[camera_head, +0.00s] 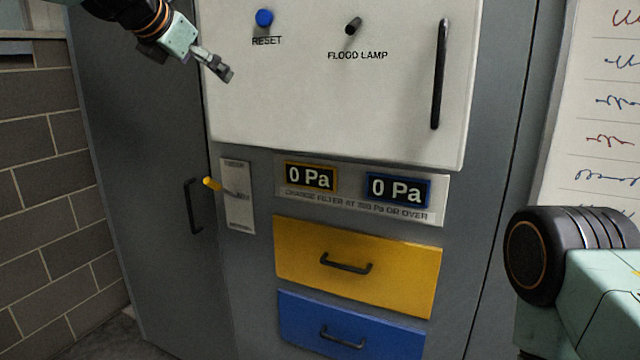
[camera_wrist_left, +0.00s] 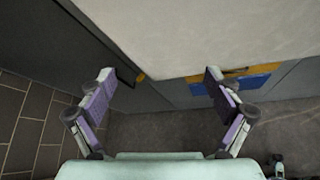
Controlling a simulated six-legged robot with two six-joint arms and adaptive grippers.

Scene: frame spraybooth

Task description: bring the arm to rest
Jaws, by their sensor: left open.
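My left gripper (camera_head: 218,70) is in front of the upper left part of the white panel (camera_head: 300,100) in the head view, below and left of the blue RESET button (camera_head: 264,18). In the left wrist view its two fingers (camera_wrist_left: 160,95) are spread apart with nothing between them. I cannot tell from the head view how far it is from the panel. A part of my other arm (camera_head: 570,255) shows at the lower right; its gripper is not in view.
A FLOOD LAMP switch (camera_head: 353,26) and a black handle (camera_head: 440,75) are on the panel. Below are a yellow lever (camera_head: 211,184), two 0 Pa displays (camera_head: 397,190), a yellow drawer (camera_head: 395,270) and a blue drawer (camera_head: 300,325). A brick wall (camera_head: 50,200) stands left.

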